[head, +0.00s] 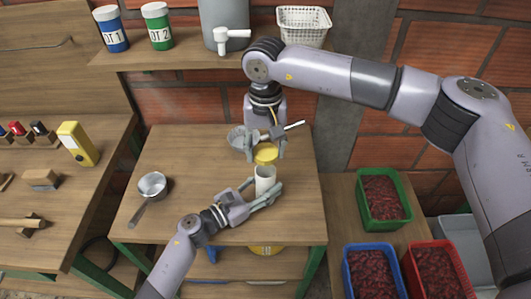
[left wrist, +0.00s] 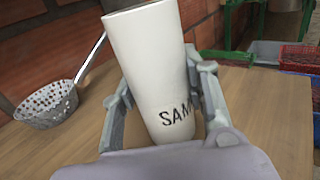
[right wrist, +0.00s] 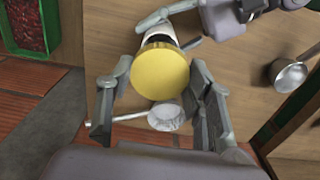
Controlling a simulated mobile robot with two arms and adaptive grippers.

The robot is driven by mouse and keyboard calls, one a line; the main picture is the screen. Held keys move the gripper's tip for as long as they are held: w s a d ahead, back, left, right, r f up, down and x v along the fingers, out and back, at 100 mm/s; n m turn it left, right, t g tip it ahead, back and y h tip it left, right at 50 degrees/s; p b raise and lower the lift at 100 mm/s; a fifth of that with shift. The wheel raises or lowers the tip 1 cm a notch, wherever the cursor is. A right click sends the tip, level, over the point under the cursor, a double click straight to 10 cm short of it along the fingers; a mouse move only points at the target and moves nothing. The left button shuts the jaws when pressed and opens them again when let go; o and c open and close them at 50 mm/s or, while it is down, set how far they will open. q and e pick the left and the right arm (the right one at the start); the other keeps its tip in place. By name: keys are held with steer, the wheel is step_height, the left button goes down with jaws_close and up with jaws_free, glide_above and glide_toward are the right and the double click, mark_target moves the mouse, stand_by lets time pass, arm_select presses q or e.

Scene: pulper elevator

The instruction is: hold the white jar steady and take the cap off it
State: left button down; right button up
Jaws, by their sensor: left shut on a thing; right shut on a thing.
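The white jar (head: 265,181) stands near the middle of the table, with black letters beginning "SAM" on its side in the left wrist view (left wrist: 150,65). My left gripper (head: 264,187) is shut around the jar's body from the front. The yellow cap (head: 265,154) is above the jar's top and looks separated from it. No yellow shows at the jar's upper rim in the left wrist view. My right gripper (head: 266,148) is shut on the cap from above. In the right wrist view the cap (right wrist: 160,73) lies between its fingers and hides part of the jar.
A perforated strainer (left wrist: 48,101) with a long handle lies behind the jar. A small metal pan (head: 152,185) is at the table's left. Green (head: 362,207), blue (head: 346,266) and red (head: 408,270) crates of red fruit stand at right. A shelf (head: 170,58) runs along the wall.

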arm_select(q)
steer(key=c, duration=0.9)
jaws_free()
steer(key=shift+o, duration=0.2)
